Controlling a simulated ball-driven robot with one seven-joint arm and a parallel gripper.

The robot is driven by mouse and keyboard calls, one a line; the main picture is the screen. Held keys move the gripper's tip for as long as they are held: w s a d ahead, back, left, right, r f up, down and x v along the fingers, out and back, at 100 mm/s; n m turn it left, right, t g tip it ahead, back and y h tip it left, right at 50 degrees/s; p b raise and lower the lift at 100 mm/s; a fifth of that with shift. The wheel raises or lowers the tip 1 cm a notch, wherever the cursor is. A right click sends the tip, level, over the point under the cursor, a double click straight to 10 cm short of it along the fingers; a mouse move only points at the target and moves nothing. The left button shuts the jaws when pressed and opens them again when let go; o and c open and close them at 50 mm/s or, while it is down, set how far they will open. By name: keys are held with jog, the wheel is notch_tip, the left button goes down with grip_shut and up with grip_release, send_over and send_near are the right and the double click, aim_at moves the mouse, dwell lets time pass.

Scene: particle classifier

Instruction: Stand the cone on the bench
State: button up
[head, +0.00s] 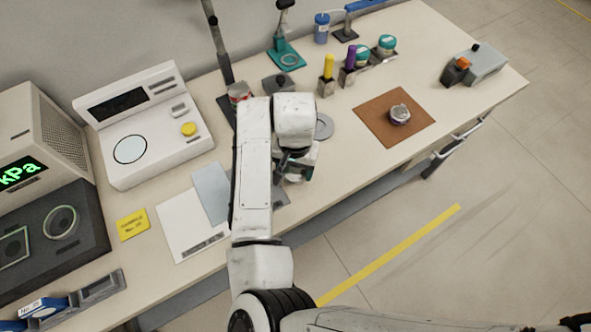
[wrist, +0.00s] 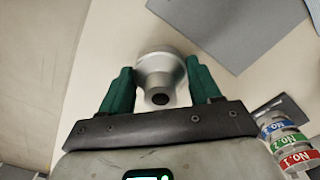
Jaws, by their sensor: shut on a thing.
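The cone (wrist: 160,70) is a silver-grey metal piece. In the wrist view it sits between my green fingers, its narrow end with a dark round hole facing the camera and its wider end away. My gripper (wrist: 161,84) is shut on it. In the head view my gripper (head: 297,168) is low over the front part of the bench (head: 345,150), just below my wrist. My arm and gripper mostly hide the cone there. I cannot tell whether the cone touches the bench top.
A stack of labelled rings (wrist: 290,140) stands close to my gripper's right in the wrist view. A grey sheet (wrist: 235,28) lies beyond. A white instrument (head: 145,125) is left, a brown mat (head: 375,128) with a small round item right. The bench's front edge is near.

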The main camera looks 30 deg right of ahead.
jog(key=shift+f, duration=1)
jog(key=shift+f, duration=0.1)
jog(key=o, duration=1.2)
